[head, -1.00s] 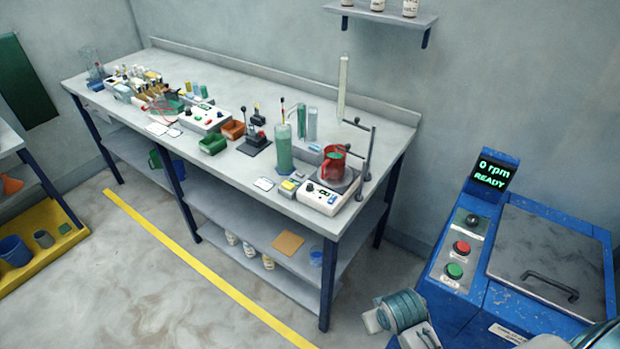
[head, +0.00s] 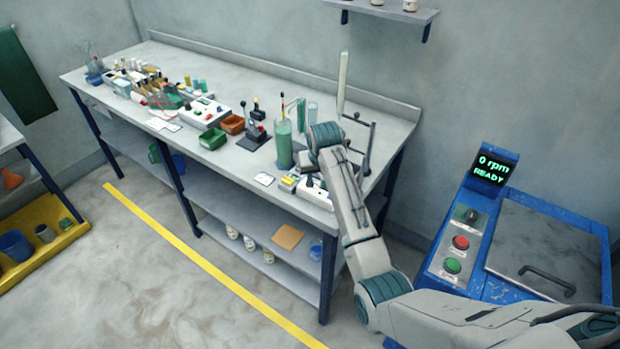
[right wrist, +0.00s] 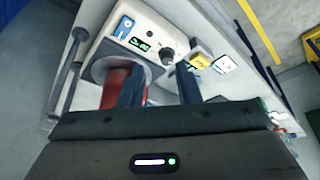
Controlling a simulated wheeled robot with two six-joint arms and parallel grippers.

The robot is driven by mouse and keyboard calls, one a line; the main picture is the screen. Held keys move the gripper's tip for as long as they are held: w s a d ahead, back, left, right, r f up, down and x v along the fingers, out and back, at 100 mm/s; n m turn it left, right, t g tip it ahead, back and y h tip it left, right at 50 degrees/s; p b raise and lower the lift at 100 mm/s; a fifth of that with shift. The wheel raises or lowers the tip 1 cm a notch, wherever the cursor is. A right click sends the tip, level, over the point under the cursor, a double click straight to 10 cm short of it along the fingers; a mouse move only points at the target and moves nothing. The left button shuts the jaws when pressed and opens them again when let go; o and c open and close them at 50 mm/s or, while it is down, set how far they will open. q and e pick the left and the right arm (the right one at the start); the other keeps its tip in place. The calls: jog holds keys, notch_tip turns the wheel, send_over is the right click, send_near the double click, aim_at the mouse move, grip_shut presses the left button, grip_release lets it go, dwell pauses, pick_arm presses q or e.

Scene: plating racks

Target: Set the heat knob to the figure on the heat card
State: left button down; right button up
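The heat knob (right wrist: 168,57) is a small dark dial on the white hotplate unit (right wrist: 105,50), beside a small lit display (right wrist: 140,43) too small to read for certain. In the head view the hotplate unit (head: 318,199) is mostly behind my right arm. A white card (right wrist: 224,64) lies on the bench near the knob side; it also shows in the head view (head: 264,179), its print unreadable. I cannot tell if it is the heat card. My right gripper (right wrist: 159,76) is open above the hotplate, its dark fingers apart and the knob beyond their tips. My left gripper is out of view.
A red beaker (right wrist: 117,82) stands on the hotplate, partly behind one finger. A stand rod (right wrist: 69,75) rises beside it. A green-filled cylinder (head: 284,146) and yellow items (right wrist: 200,60) are close by. The blue machine (head: 440,240) stands at the right.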

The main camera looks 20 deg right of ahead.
jog(key=w+f+p, duration=0.3)
jog(key=w+f, duration=0.2)
jog(key=shift+w+a+f, duration=0.15)
jog(key=shift+w+f, duration=0.25)
jog(key=shift+x, duration=1)
grip_shut()
